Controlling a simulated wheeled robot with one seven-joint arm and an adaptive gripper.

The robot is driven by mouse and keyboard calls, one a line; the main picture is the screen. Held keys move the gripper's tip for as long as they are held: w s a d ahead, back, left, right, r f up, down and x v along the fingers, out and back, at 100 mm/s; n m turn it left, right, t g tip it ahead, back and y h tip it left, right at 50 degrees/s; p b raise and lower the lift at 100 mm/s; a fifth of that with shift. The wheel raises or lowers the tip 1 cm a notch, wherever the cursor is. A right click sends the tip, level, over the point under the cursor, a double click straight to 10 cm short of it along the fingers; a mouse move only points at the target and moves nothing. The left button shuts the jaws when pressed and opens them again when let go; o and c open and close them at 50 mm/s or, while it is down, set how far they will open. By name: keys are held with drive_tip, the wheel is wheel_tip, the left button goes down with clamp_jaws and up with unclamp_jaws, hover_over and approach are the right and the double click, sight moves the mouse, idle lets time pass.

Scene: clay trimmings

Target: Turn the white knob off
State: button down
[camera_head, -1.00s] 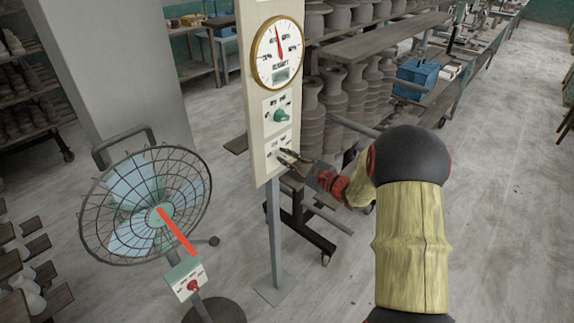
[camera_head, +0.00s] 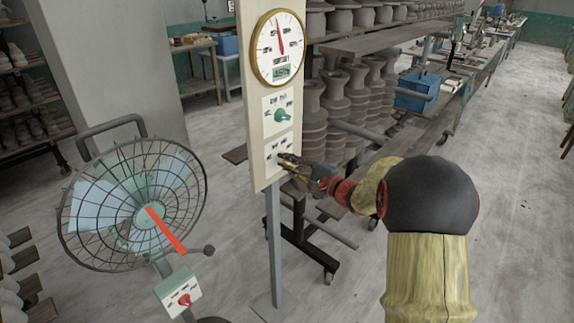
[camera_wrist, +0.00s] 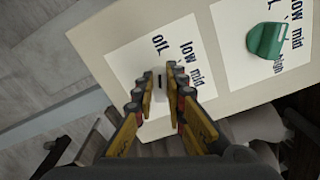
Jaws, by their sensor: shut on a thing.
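The white knob (camera_wrist: 160,84) sits on the lower white plate (camera_wrist: 130,62) of the upright panel. In the wrist view it shows as a pale piece with a dark mark, between my fingertips. My gripper (camera_wrist: 160,92) is shut on it, one finger on each side. In the head view my gripper (camera_head: 288,160) reaches the lower plate from the right and covers the knob. Printed words, including "low" and "mid", stand around the knob. The fingers hide part of the knob, and I cannot tell its exact setting.
A green knob (camera_head: 282,115) is on the plate above, under a round gauge (camera_head: 278,50) with a red needle. A caged fan (camera_head: 135,205) with a red knob (camera_head: 184,300) stands left of the panel. Shelves of clay pots (camera_head: 345,95) stand behind.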

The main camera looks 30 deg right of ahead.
drive_tip(key=c, duration=1.8)
unclamp_jaws()
drive_tip(key=shift+s, duration=0.15)
drive_tip(key=v, duration=1.1)
drive_tip(key=shift+s+d, duration=0.15)
drive_tip(key=shift+s, duration=0.25)
